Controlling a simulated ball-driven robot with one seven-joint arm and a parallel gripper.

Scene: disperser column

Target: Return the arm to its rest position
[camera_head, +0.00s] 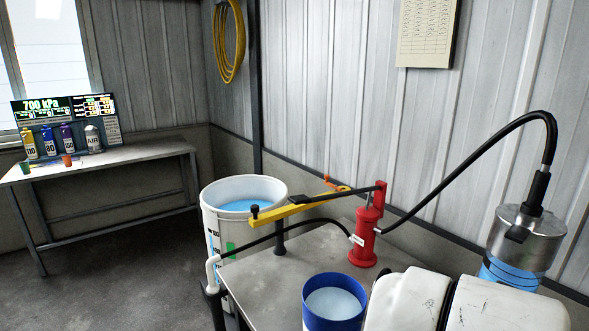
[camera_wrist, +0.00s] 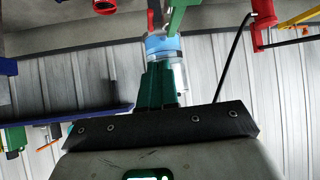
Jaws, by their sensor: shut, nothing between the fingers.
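My gripper (camera_wrist: 157,82) shows in the wrist view as dark green fingers close together above a black mounting bar. The fingers look shut, with nothing visible between them. A silver cylinder with a clear blue section (camera_wrist: 163,45) appears behind the fingertips; I cannot tell the distance. White rounded parts of my arm (camera_head: 465,300) fill the lower right of the head view. My gripper does not show in that view.
A silver cylinder (camera_head: 525,240) with a black hose stands at right. A white bucket (camera_head: 243,190) stands behind; a bench (camera_head: 120,158) is left.

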